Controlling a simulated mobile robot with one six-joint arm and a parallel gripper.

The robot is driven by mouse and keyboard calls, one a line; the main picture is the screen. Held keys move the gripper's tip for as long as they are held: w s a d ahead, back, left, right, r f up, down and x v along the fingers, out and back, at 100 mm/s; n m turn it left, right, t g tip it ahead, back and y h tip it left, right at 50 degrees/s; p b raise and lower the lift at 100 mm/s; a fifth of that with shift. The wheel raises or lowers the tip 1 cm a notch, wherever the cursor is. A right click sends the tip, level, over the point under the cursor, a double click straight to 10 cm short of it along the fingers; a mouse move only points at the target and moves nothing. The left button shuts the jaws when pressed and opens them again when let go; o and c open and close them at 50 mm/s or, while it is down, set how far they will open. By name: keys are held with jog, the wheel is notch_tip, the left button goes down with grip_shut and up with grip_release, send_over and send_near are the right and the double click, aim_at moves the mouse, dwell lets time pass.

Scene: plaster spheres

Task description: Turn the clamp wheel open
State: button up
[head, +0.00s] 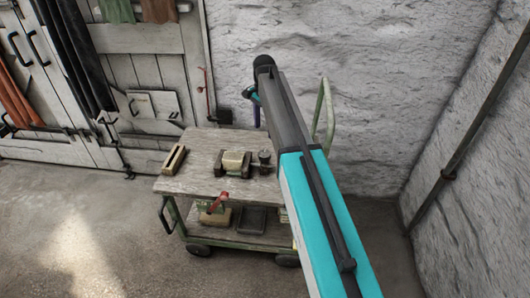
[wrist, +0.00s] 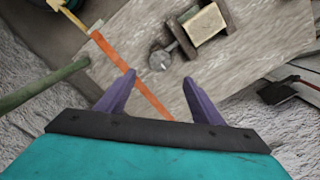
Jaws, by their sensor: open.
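The clamp (head: 234,163) sits on the cart's wooden top, with a pale block held between dark jaws. Its wheel (head: 265,157) is a small dark round part on the clamp's right side. In the wrist view the clamp (wrist: 203,24) is at the top, and the grey wheel (wrist: 160,60) stands on a short shaft to its lower left. My gripper (wrist: 159,78) is open and empty, its purple fingers spread and pointing toward the wheel, apart from it. In the head view my arm hides most of the gripper; one purple finger (head: 257,116) shows above the cart's back edge.
The cart (head: 205,150) has a green handle (head: 327,112) at right, near my arm. A slotted wooden piece (head: 175,160) lies on its left. The lower shelf holds a red-handled tool (head: 217,203) and a dark tray (head: 249,219). An orange strip (wrist: 113,54) crosses the wrist view. Floor is clear at left.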

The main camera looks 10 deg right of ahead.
aim_at(264, 153)
notch_tip(264, 153, down, 13)
jog(key=shift+f+p, duration=0.2)
jog(key=shift+p, duration=0.55)
jog(key=c, duration=1)
